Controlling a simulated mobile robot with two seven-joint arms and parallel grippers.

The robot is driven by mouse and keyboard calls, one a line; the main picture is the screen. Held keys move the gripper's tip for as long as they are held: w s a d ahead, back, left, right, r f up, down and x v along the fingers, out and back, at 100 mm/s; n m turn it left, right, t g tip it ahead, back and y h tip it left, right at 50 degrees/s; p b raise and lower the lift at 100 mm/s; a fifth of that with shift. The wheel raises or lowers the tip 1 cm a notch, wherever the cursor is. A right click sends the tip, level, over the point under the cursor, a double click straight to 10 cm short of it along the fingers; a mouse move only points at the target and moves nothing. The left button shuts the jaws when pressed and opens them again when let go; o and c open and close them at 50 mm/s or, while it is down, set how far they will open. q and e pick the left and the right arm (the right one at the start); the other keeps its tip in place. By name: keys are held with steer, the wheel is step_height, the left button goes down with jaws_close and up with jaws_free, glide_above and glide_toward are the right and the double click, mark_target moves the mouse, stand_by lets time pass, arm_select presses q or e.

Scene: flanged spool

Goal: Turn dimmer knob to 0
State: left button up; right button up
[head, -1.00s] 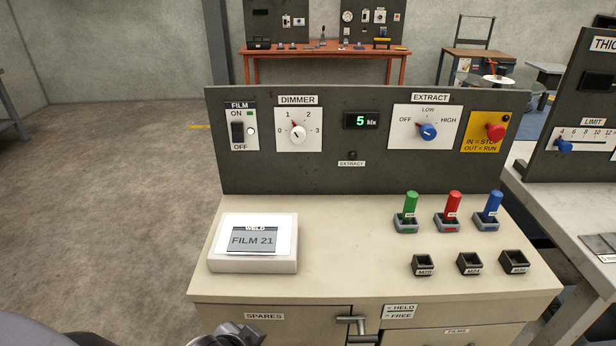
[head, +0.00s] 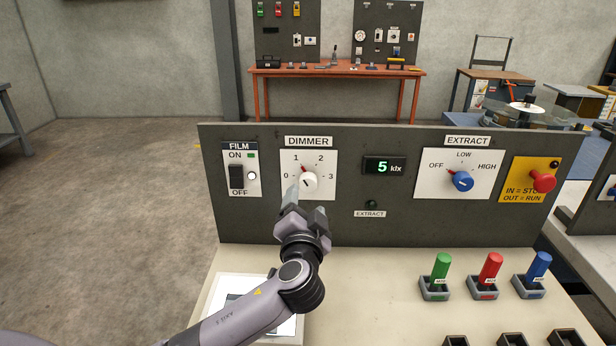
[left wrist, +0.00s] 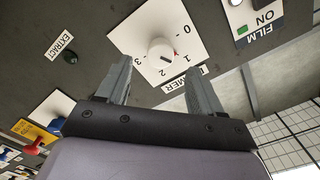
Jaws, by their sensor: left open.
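The dimmer knob (head: 308,182) is a white round knob on a white plate marked 0 to 3, on the upright dark panel. Its red pointer mark points up and left, close to the 1. It also shows in the left wrist view (left wrist: 160,51). My left gripper (head: 306,206) is just in front of and below the knob in the head view. In the left wrist view its two fingers (left wrist: 158,72) are apart and empty, with the knob seen between and beyond them. I cannot tell whether a fingertip touches the plate. My right gripper is not in view.
The film switch (head: 237,177) is left of the dimmer plate. A display (head: 384,167) reading 5 klx, the blue extract knob (head: 462,181) and a red button (head: 543,181) are to the right. Green, red and blue handles (head: 489,270) stand on the bench below.

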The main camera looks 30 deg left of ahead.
mark_target(307, 187)
arm_select(q)
steer(key=shift+w+a+r, duration=0.15)
steer(key=shift+w, duration=0.25)
steer(key=shift+w+a+r, duration=0.1)
steer(key=shift+w+a, duration=0.05)
steer(key=shift+w, duration=0.2)
steer(key=shift+p+x, duration=0.65)
steer(key=shift+x, duration=2.1)
steer(key=shift+f, duration=0.1)
steer(key=c, duration=1.1)
